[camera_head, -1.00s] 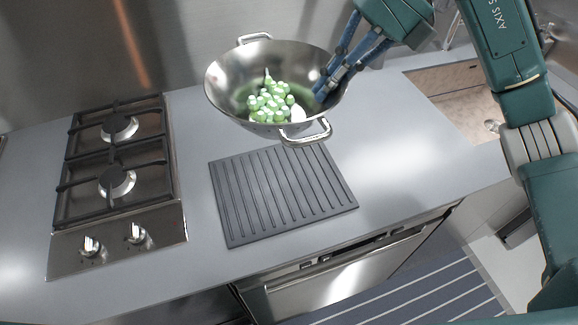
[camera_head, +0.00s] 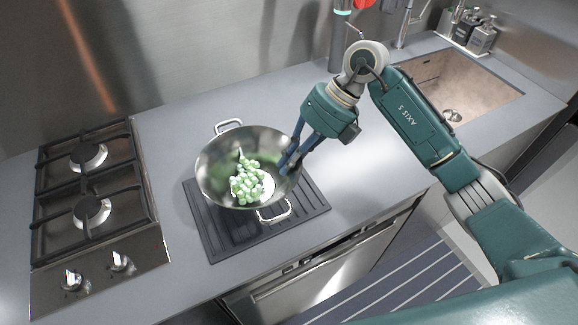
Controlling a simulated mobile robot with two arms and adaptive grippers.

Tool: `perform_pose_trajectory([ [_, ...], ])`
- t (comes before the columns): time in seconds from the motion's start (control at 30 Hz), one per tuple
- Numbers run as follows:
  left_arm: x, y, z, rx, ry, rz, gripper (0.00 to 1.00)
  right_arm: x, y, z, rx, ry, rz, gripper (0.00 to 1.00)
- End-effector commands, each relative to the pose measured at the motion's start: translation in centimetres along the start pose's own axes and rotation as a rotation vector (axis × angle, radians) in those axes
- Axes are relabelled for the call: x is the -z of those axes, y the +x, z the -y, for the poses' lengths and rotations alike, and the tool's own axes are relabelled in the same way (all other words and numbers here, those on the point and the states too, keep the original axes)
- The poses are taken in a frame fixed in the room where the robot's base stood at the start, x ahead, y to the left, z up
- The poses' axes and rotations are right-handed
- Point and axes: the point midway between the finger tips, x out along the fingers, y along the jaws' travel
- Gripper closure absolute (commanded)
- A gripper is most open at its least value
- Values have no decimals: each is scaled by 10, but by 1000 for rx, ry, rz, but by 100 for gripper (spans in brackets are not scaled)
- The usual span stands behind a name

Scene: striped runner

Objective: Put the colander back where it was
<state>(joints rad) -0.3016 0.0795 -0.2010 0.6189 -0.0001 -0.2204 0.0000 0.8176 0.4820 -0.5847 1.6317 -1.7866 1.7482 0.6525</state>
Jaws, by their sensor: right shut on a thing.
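The steel colander (camera_head: 215,186) is a round metal bowl with two loop handles, above the dark ribbed mat (camera_head: 308,208). It covers the mat's middle and far part; I cannot tell whether it touches the mat. Inside lie green grapes (camera_head: 246,184) and a white round thing (camera_head: 267,187), partly hidden by the grapes. My right gripper (camera_head: 290,163) is shut on the colander's right rim, with its blue fingers reaching over the edge. My left gripper is not in view.
A two-burner gas hob (camera_head: 92,185) with knobs stands on the left. A sink (camera_head: 455,88) is at the far right, with bottles (camera_head: 482,36) behind it. The grey counter (camera_head: 365,165) is clear between mat and sink. A striped runner (camera_head: 400,282) lies on the floor.

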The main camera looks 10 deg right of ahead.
Motion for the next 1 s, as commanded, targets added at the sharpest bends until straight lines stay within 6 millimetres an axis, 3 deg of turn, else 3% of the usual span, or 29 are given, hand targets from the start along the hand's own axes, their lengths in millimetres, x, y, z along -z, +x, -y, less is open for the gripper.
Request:
perform_pose_trajectory([
  [0.17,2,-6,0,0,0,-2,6,0,19,11,-4,1,0,100],
  [0.47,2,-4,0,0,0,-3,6,0,22,13,-3,-1,1,100],
  [0.5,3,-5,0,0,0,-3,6,0,22,14,1,1,-1,85],
  [0.57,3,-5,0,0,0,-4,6,0,22,14,1,1,-1,74],
  [0.87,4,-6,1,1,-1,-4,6,0,21,14,1,1,-1,74],
  [1.0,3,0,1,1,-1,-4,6,-1,10,15,1,0,3,74],
])
